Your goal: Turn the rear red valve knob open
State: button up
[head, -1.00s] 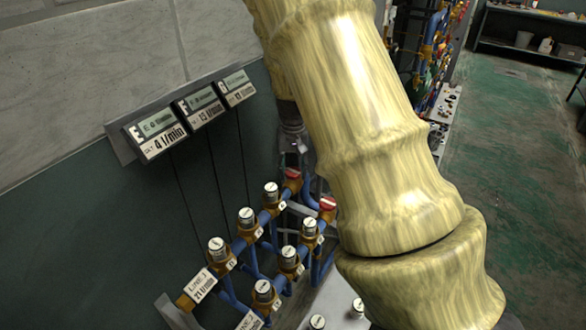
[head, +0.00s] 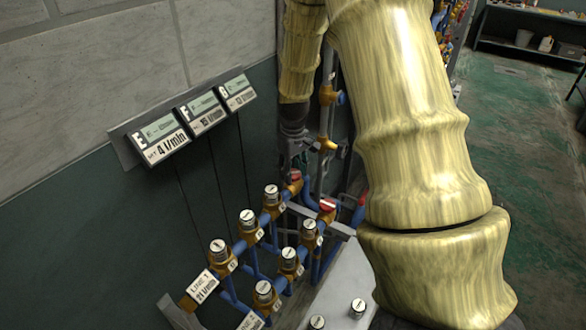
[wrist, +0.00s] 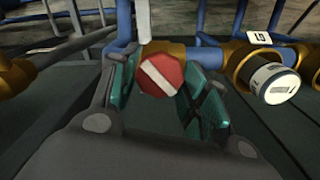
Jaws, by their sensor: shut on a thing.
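The rear red valve knob (wrist: 161,75) is an angular red cap with a white stripe. In the wrist view it sits between the green pads of my gripper (wrist: 158,88), which is shut on it. The stripe runs diagonally, from upper left to lower right. In the head view this knob (head: 295,176) is at the far end of the wall-side pipe row, partly hidden by my gripper (head: 298,164), which comes down from above. A second red knob (head: 327,205) ends the nearer row, apart from my gripper.
Blue pipes with brass fittings carry several silver-capped valves, one (head: 271,194) close to the rear knob; another (wrist: 273,80) is right of my gripper. Three flow displays (head: 201,115) hang on the wall at left. A grey panel (head: 340,285) lies right of the pipes.

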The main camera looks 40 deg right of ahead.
aim_at(294, 172)
jog(key=n+p, duration=0.1)
jog(key=n, duration=0.4)
jog(key=shift+d+r+n+p, duration=0.1)
jog(key=shift+n+p, duration=0.2)
jog(key=shift+p, duration=0.1)
jog(key=n+p, duration=0.1)
jog(key=n, duration=0.3)
jog(key=shift+n+p, duration=0.3)
jog(key=shift+p, duration=0.05)
jog(key=o, duration=1)
notch_tip(294, 172, up, 12)
jog(key=shift+d+f, duration=0.1)
jog(key=shift+f, duration=0.05)
dwell(0.6)
